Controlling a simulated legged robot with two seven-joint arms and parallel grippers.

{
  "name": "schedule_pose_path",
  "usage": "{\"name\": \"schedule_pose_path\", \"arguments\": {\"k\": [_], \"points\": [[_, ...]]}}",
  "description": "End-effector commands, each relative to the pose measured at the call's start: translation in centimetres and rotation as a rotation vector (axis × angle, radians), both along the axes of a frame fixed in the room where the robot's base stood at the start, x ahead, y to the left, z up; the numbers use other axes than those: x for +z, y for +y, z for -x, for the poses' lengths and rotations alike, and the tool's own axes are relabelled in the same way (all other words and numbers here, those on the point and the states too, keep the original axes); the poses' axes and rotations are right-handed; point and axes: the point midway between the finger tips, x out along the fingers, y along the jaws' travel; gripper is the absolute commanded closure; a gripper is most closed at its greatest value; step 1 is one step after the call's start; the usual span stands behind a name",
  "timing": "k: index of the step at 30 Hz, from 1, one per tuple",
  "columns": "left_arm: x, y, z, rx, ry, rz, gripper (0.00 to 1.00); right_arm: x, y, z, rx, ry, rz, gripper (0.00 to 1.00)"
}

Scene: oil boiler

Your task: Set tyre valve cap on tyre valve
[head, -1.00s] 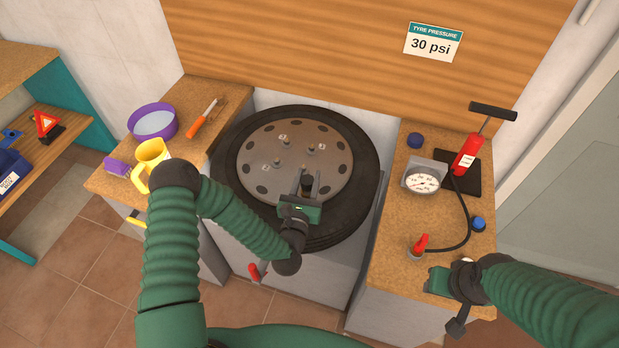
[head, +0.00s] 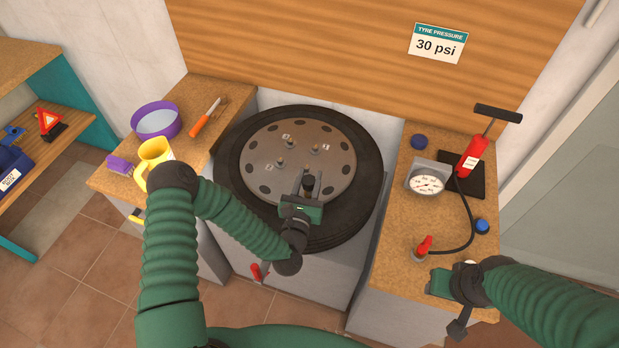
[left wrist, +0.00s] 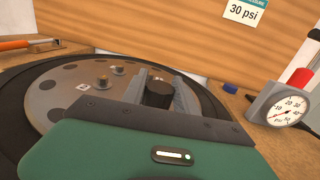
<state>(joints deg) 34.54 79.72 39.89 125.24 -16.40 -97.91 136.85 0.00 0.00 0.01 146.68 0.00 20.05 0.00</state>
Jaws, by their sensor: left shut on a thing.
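The tyre (head: 232,205) lies flat on a grey stand, its grey wheel disc (head: 262,160) facing up with several studs. My left gripper (head: 309,183) is over the near side of the disc. It is shut on a small dark cylindrical thing, which looks like the valve cap (left wrist: 158,94); the cap stands upright between the fingers in the left wrist view. The tyre valve cannot be made out; the gripper and cap may hide it. I cannot tell whether the cap touches anything below. My right gripper (head: 440,283) is by the right bench's front edge, its fingers unclear.
The right bench (head: 400,220) holds a pressure gauge (head: 428,184), a red pump (head: 472,155), its hose, and two blue round things (head: 419,142). The left bench holds a purple bowl (head: 156,121), a yellow mug (head: 154,155) and an orange-handled tool (head: 205,119).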

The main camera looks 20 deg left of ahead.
Motion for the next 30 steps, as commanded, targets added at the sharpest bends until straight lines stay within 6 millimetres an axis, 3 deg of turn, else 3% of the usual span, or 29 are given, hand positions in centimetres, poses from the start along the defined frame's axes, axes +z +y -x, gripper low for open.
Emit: {"name": "schedule_pose_path", "arguments": {"k": [15, 30], "points": [[0.0, -0.5, 0.0, -0.001, -0.001, -0.007, 1.00, -0.2, 0.0, 0.0, 0.000, 0.000, 0.000, 0.64], [-1.5, -0.5, 0.0, -0.001, 0.000, -0.006, 1.00, -1.5, 0.0, 0.0, 0.000, 0.000, 0.000, 0.64]]}}
